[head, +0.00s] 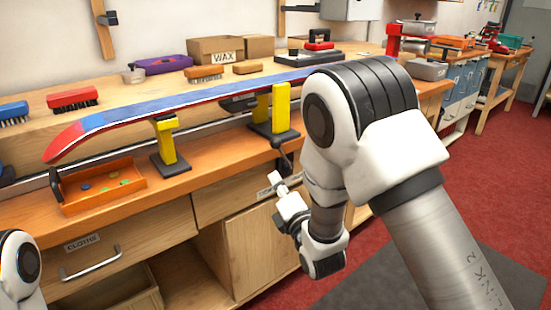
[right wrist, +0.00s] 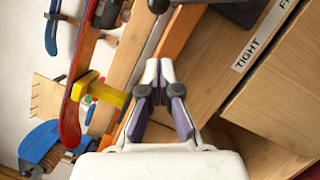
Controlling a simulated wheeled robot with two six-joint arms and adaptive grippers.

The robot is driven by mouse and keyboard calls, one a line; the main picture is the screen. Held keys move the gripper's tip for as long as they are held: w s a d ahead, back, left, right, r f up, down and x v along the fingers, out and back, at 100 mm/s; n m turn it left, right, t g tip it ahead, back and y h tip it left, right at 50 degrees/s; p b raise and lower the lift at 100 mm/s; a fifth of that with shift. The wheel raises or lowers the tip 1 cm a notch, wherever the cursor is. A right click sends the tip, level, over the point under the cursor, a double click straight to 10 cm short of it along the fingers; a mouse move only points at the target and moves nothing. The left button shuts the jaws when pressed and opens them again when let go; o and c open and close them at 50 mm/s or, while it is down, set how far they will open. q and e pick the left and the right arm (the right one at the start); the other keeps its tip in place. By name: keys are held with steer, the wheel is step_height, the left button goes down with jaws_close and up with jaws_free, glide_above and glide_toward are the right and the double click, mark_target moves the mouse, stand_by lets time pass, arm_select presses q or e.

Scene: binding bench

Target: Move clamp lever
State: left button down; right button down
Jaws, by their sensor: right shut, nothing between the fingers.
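The clamp lever (head: 284,163) is a dark lever hanging at the bench's front edge, below the right yellow ski stand (head: 281,105). In the right wrist view its black knob (right wrist: 158,5) shows at the top edge, ahead of the fingertips and apart from them in the picture. My right gripper (head: 273,179) is just below the lever in the head view. Its fingertips (right wrist: 159,66) are together and empty in the right wrist view. Only a link of my left arm shows at the lower left; its gripper is out of view.
A blue and red ski (head: 190,98) lies across the yellow stands. A label reading TIGHT (right wrist: 250,50) is on the bench front. An orange tray (head: 103,190) sits at the left. Brushes and a WAX box (head: 228,56) stand on the back shelf. Red floor lies right.

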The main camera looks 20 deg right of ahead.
mark_target(276, 146)
steer(key=w+d+r, duration=0.2)
steer(key=w, duration=0.5)
steer(key=shift+r+b, duration=0.15)
steer(key=shift+b, duration=0.15)
steer(key=shift+w+r, duration=0.1)
steer(key=shift+r, duration=0.05)
steer(key=shift+w+d+r+m+p, duration=0.2)
steer(key=shift+d+r+m+p, duration=0.4)
steer(key=shift+p, duration=0.35)
steer(key=w+d+m+g+p, duration=0.1)
steer(key=w+d+m+p, duration=0.1)
steer(key=d+m+p, duration=0.2)
steer(key=w+d+r+m+g+p, duration=0.1)
steer(key=w+d+m+g+p, duration=0.1)
steer(key=d+m+p, duration=0.3)
steer(key=shift+w+d+r+m, duration=0.35)
steer(key=shift+d+m, duration=0.55)
steer(key=shift+d, duration=1.35)
steer(key=shift+f, duration=0.1)
